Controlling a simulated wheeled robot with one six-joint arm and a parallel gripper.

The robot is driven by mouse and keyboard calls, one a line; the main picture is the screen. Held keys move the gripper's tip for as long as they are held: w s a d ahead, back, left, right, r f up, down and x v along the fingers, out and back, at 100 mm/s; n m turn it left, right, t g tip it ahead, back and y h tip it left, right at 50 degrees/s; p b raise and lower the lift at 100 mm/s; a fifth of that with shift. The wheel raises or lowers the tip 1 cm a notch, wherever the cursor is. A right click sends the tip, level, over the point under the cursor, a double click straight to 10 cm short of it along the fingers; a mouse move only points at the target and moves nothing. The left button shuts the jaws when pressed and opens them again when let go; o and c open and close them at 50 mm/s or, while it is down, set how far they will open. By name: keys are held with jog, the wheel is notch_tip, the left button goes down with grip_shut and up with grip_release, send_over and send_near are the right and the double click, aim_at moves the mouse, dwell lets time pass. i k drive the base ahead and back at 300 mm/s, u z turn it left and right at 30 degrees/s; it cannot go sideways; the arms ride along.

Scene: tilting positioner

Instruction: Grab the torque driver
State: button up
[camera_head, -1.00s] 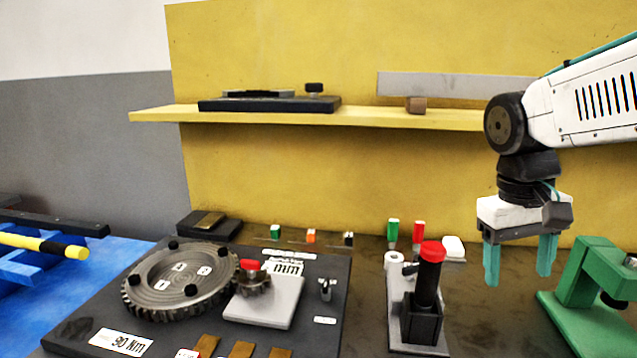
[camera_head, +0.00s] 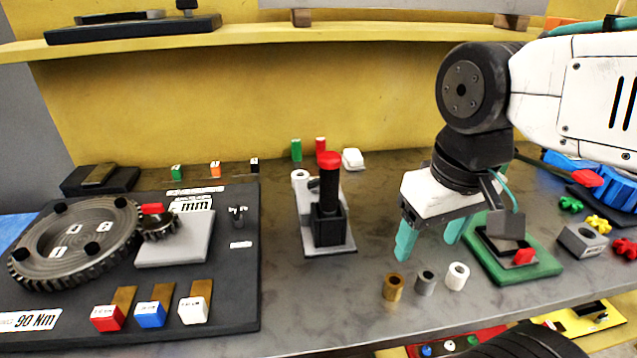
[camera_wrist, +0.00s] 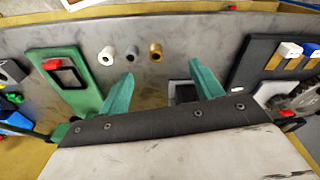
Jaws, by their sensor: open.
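The torque driver (camera_head: 329,192) appears to be the black upright handle with a red cap. It stands in a black square holder on a grey stand (camera_head: 318,249), at the middle of the head view. My gripper (camera_head: 430,238) is open and empty, pointing down to the right of the driver and apart from it. In the wrist view, my gripper (camera_wrist: 160,72) has both teal fingers spread. Part of the stand (camera_wrist: 182,82) shows near the right finger there; the driver itself is not clearly visible in that view.
Three small bushings (camera_head: 425,282) stand in front of my gripper. A green fixture (camera_head: 535,263) is to its right. A dark board with gears (camera_head: 220,312) lies left of the stand. A yellow shelf (camera_head: 240,36) runs along the back wall. Bare table lies between stand and bushings.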

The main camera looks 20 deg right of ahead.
aim_at(329, 162)
jog(key=u, duration=0.05)
jog(key=k, duration=0.5)
jog(key=z, duration=2.65)
jog(key=k, duration=0.95)
jog(key=u, duration=1.15)
jog(key=i, duration=0.5)
